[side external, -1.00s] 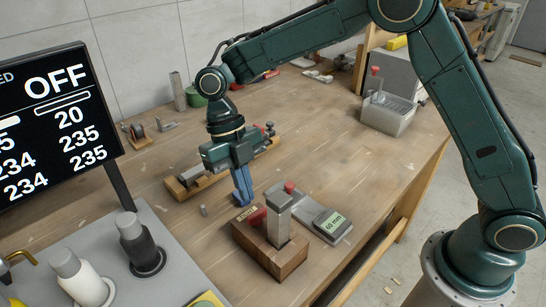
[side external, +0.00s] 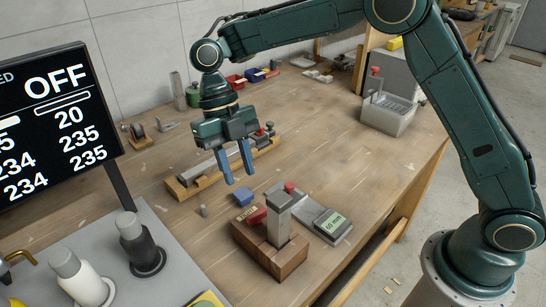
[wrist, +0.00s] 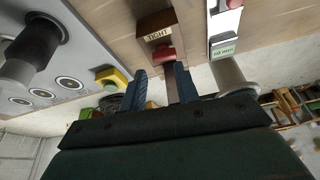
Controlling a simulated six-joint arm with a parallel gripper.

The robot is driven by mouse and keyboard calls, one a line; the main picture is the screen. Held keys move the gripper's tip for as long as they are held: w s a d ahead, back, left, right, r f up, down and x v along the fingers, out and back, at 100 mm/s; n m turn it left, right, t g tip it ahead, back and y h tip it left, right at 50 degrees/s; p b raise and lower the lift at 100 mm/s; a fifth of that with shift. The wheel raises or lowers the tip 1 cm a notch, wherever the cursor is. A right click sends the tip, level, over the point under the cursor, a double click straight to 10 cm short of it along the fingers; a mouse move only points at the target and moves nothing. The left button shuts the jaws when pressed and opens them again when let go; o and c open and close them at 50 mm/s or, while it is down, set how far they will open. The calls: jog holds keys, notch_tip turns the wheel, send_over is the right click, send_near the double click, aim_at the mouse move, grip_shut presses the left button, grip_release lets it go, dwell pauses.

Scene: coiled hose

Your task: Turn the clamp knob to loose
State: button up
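The clamp is a wooden block (side external: 275,262) with an upright grey metal post (side external: 278,218). A red knob (side external: 258,217) sits at its side, beside a small label (side external: 246,213). In the wrist view the red knob (wrist: 166,54) lies just beyond the fingertips, and the label (wrist: 158,36) reads TIGHT. My gripper (side external: 239,179) is open and empty, above the table and behind the clamp in the side view. Its two blue fingers are apart and do not touch the knob.
A grey gauge with a green display (side external: 334,222) lies right of the clamp. A wooden-based fixture (side external: 187,186) stands behind the gripper. A grey panel with knobs (side external: 112,268) and a screen reading OFF (side external: 50,110) are at left. The right middle of the table is clear.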

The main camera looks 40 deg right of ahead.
jog(key=o, duration=0.6)
jog(key=shift+s+a+r+m, duration=0.1)
jog(key=shift+a+r+m, duration=0.05)
jog(key=shift+m, duration=0.45)
jog(key=shift+o, duration=0.2)
notch_tip(320, 180, up, 6)
jog(key=m+t, duration=0.4)
jog(key=m, duration=3.1)
send_over(256, 211)
jog(key=shift+r+h, duration=0.15)
jog(key=shift+h, duration=0.15)
jog(key=shift+f, duration=0.2)
notch_tip(256, 211, down, 14)
jog(key=shift+r, duration=0.25)
jog(key=shift+n, duration=0.3)
jog(key=c, duration=1)
